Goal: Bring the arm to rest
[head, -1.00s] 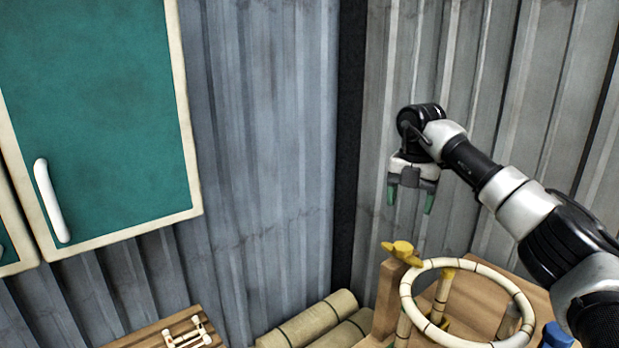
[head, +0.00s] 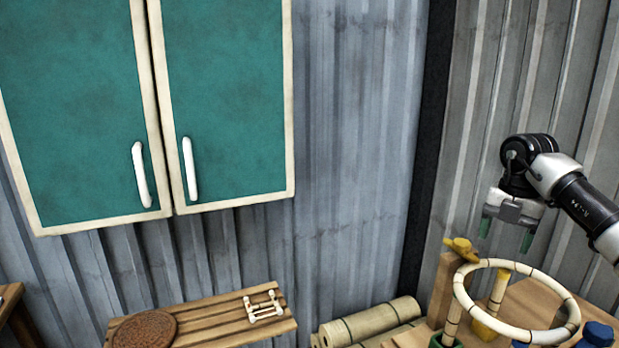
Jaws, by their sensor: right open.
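My right gripper (head: 507,232) hangs at the right of the head view, fingers pointing down. Its two green-tipped fingers are apart, with nothing between them. It is above and behind the rattan ring (head: 556,338), a pale hoop with dark bands. The ring rests on pegs of a wooden bending jig (head: 441,290) with a yellow clamp knob (head: 460,247) on its post. The gripper appears clear of the ring and jig. My left gripper is not in view.
A teal wall cabinet (head: 222,95) with two white handles hangs at the left. Below it, a slatted wooden bench (head: 215,329) holds a round woven mat (head: 145,330) and a small pale frame (head: 264,306). Rolled mats (head: 372,322) lie by the jig. Blue knobs (head: 597,335) show lower right.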

